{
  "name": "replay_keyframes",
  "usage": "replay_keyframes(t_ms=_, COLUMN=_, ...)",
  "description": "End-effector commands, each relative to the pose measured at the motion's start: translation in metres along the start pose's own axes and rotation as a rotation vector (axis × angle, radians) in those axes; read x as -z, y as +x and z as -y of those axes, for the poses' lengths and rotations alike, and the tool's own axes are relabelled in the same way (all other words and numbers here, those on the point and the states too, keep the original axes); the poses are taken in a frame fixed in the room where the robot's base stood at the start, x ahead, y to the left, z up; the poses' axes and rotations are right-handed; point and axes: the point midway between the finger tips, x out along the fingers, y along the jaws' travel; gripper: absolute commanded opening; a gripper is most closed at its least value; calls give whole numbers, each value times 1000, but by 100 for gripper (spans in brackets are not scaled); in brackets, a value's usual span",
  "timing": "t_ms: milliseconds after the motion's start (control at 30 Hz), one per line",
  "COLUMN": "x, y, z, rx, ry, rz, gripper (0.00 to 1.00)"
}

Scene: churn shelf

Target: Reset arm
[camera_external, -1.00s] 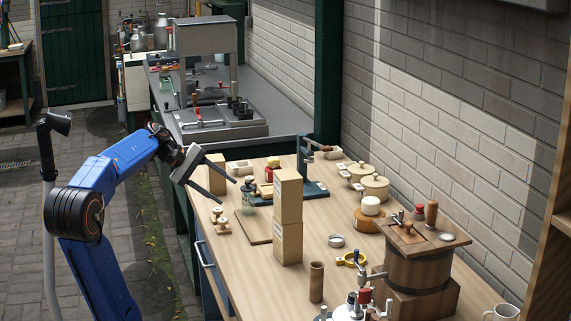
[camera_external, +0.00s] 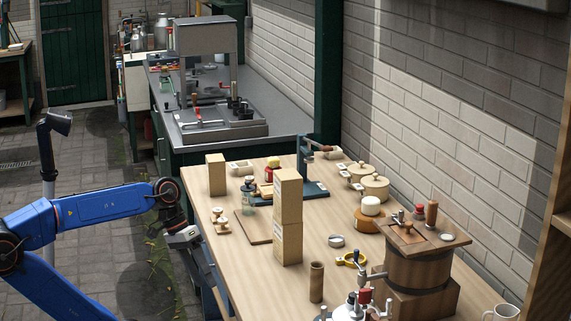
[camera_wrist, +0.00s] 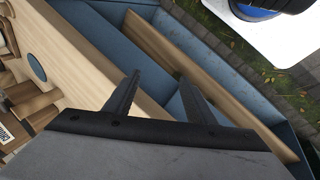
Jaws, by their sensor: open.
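My gripper (camera_external: 217,284) is open and points down beside the left edge of the wooden workbench (camera_external: 262,300) in the external view. In the wrist view my gripper (camera_wrist: 158,88) shows two dark fingers spread apart with nothing between them. Beneath them are a pale wooden board edge and blue panels (camera_wrist: 105,50) of the bench. My blue arm reaches in from the left, its forearm nearly level.
A stack of tall cardboard boxes (camera_external: 288,215), a wooden churn (camera_external: 418,262), a brown cylinder (camera_external: 317,282) and a yellow ring (camera_external: 352,259) stand on the bench. A metal machine (camera_external: 206,80) stands behind. The paved floor left of the bench is clear.

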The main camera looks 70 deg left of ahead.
Motion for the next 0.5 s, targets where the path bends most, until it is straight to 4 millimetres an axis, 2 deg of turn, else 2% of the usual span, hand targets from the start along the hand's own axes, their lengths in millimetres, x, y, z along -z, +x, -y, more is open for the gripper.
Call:
replay_keyframes(t_ms=200, x=-10, y=31, z=29, rx=147, ry=170, rz=-38, gripper=50)
replay_keyframes(t_ms=500, x=-9, y=58, z=55, rx=291, ry=423, rz=-122, gripper=50)
